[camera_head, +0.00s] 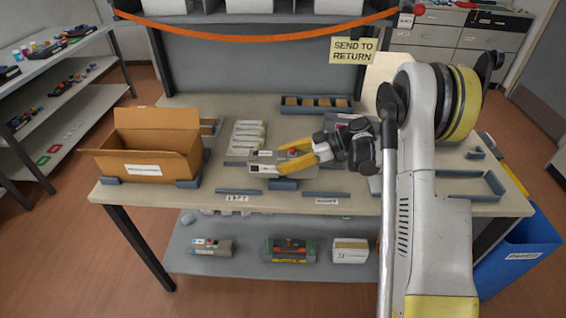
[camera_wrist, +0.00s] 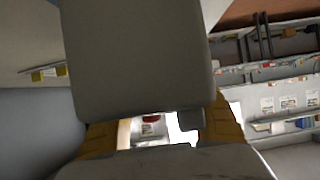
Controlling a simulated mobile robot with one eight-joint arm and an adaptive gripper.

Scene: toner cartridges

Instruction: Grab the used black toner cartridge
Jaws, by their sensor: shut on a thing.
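My gripper (camera_head: 283,157) has yellow fingers and reaches in from the right over the middle of the table. It is shut on a grey, box-shaped toner cartridge (camera_head: 262,168) with a pale label, just beyond its fingertips to the left. In the wrist view the cartridge (camera_wrist: 138,60) is a large plain grey block between the yellow fingers (camera_wrist: 160,128). It looks grey rather than black in both views. I cannot tell whether it is clear of the table. The fingers hide part of it.
An open cardboard box (camera_head: 150,148) stands at the table's left. Several pale packs (camera_head: 248,136) lie behind the cartridge. Low grey rails (camera_head: 240,195) edge the table's front. A blue bin (camera_head: 528,245) stands at the right. An orange strap (camera_head: 250,36) hangs across the back.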

